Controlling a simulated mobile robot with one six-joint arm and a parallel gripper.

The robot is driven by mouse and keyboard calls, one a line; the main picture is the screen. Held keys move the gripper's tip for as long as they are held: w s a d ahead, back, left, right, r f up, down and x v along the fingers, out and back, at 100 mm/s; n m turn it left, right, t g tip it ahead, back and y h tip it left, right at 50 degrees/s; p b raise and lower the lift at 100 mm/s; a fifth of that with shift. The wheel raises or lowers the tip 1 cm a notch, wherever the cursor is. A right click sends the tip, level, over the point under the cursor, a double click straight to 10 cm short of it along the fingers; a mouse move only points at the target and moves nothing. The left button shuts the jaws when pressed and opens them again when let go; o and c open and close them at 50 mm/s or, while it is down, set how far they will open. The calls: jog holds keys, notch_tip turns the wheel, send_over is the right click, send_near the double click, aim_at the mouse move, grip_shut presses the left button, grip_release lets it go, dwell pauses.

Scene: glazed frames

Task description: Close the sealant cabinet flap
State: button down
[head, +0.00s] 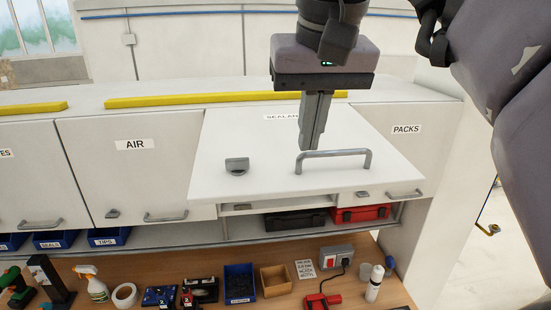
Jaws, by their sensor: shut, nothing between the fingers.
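The sealant cabinet flap (225,165) is a white panel in the middle of the cabinet row. It is swung up and outward, with its lower edge standing out from the cabinet front. Its label is partly hidden behind my gripper. A grey bar handle (334,155) and a small grey latch (237,165) are on its face. I cannot tell whether the fingertips touch the flap.
The AIR cabinet (130,170) at left and PACKS cabinet (405,155) at right are closed. Black (295,221) and red (361,213) cases show below the flap. The wooden bench (215,295) holds tools, bins and a spray bottle (93,285). Yellow bars lie on the cabinet top.

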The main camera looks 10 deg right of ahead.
aim_at(302, 186)
jog(key=x, duration=0.6)
jog(key=shift+s+d+f, duration=0.1)
jog(key=shift+s+f, duration=0.05)
jog(key=shift+f, duration=0.65)
jog(key=shift+f, duration=0.1)
